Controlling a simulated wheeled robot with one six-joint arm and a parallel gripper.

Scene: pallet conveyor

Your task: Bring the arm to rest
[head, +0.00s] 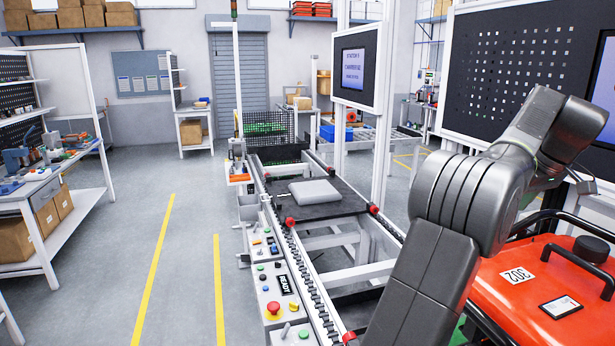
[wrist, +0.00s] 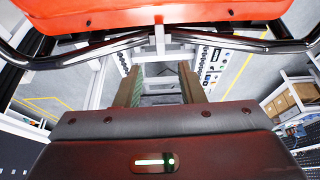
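My gripper (wrist: 162,86) shows in the wrist view as two brownish fingers standing well apart, with nothing between them. It is open and empty. A dark housing with a small lit green bar fills the lower part of that view. In the head view my grey arm is raised and folded at the right, beside the conveyor. Its end is hidden behind the arm links there, so the gripper itself is not seen in that view.
The pallet conveyor (head: 297,268) runs away from me, with a grey block (head: 314,191) on a dark pallet (head: 335,207). A control panel (head: 270,290) lines its left side. A workbench (head: 38,190) stands at the far left. The floor between, with yellow lines, is clear.

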